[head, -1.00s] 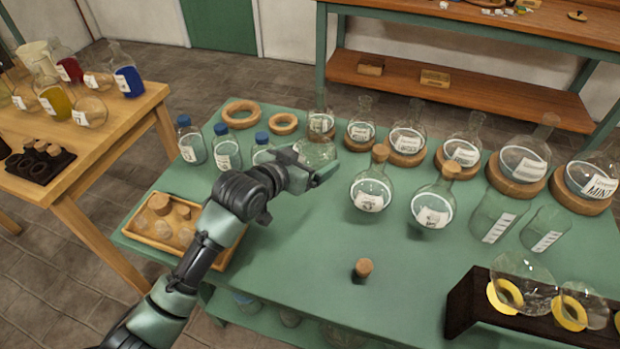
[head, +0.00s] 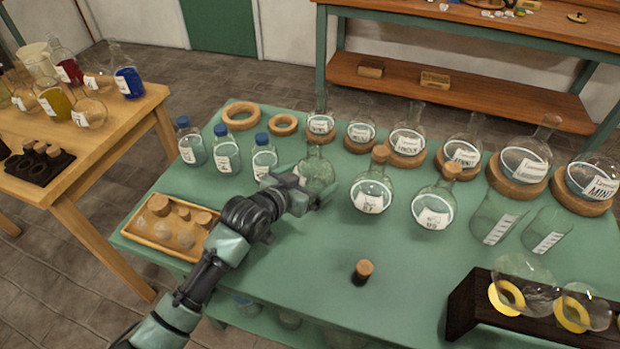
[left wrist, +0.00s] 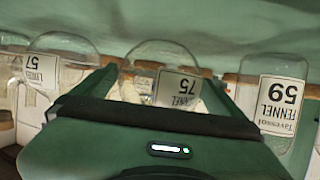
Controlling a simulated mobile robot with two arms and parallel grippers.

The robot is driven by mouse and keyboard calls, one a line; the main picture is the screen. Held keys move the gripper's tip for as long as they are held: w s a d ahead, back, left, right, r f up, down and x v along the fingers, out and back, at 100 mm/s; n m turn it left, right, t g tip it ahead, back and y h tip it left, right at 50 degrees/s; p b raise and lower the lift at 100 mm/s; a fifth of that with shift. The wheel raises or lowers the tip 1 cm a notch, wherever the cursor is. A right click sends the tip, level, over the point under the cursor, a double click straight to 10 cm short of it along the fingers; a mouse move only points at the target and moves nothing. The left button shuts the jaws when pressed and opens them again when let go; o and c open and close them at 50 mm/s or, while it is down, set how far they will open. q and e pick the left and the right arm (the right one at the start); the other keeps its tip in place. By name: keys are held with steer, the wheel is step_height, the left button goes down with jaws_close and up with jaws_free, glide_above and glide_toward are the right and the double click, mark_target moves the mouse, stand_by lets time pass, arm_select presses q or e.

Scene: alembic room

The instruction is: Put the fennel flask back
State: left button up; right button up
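My left gripper (head: 318,190) is shut on a clear, uncorked round flask (head: 316,170), held upright low over the green table. Its label is not readable in the head view. The left wrist view is upside down. There, a glass flask with a label numbered 75 (left wrist: 178,88) shows between the fingers; I cannot tell whether that label is on the held flask. My right gripper is not in view.
Labelled flasks on wooden rings line the back, including one marked MINT (head: 592,185). Two empty rings (head: 284,125) lie at back left. Two corked flasks (head: 371,195) stand right of the gripper. A loose cork (head: 363,270) and a dark rack (head: 472,300) are nearer.

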arm_select(q)
steer(key=v, duration=1.2)
stand_by(0.4)
